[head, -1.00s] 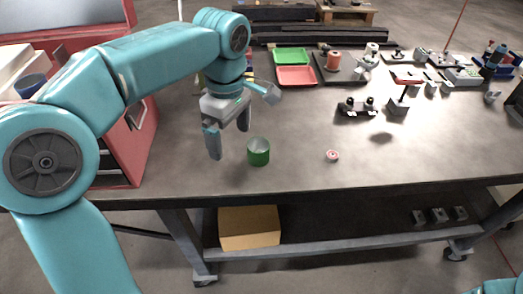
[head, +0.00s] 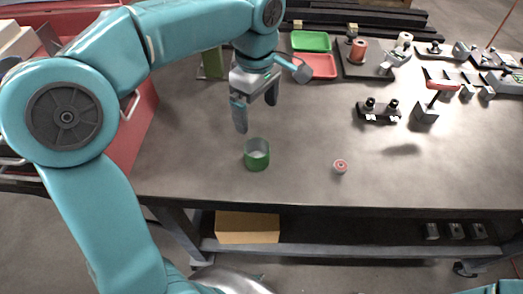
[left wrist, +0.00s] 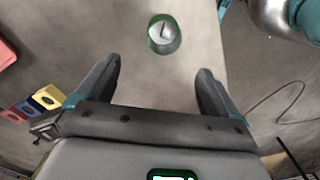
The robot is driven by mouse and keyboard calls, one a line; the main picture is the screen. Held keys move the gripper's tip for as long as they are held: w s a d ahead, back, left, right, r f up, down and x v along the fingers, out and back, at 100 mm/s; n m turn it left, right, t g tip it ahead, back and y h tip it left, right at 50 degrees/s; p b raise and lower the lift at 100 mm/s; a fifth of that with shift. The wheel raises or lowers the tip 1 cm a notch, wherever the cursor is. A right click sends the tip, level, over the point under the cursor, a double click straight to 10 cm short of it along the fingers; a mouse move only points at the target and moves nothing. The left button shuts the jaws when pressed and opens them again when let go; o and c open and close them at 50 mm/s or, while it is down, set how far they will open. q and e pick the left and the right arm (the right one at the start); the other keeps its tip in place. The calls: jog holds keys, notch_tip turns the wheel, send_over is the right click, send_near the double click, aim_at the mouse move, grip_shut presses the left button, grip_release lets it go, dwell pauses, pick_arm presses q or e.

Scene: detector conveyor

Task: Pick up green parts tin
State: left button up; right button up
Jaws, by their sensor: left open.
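The green parts tin (head: 257,157) stands upright on the workbench near its front edge in the head view. It is a small open-topped cylinder, green outside and grey inside. In the left wrist view the tin (left wrist: 164,36) shows from above, beyond my fingertips, with something thin inside it. My left gripper (head: 256,112) is open and empty, above and behind the tin, not touching it. In the left wrist view its two fingers (left wrist: 158,76) are spread wide. My right gripper is not seen.
A small red-and-white round part (head: 340,166) lies right of the tin. A black fixture (head: 379,111), a red tray (head: 317,66) and a green tray (head: 311,41) are farther back. A red cabinet (head: 138,118) stands at left. The bench around the tin is clear.

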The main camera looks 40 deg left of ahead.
pick_arm(q)
notch_tip(320, 180, down, 4)
jog(key=s+r, duration=0.1)
jog(key=s, duration=0.1)
send_over(257, 153)
notch_tip(257, 153, down, 5)
jog(key=shift+a+f, duration=0.1)
jog(key=shift+s+f, duration=0.1)
jog(key=shift+s, duration=0.05)
jog(key=f, duration=0.5)
jog(key=shift+w, duration=0.35)
jog(key=shift+s+r, duration=0.25)
jog(key=shift+s, duration=0.2)
jog(key=shift+w+f, duration=0.2)
jog(key=shift+w, duration=0.05)
jog(key=c, duration=0.8)
jog(key=shift+c, duration=1.3)
jog(key=shift+r, duration=0.1)
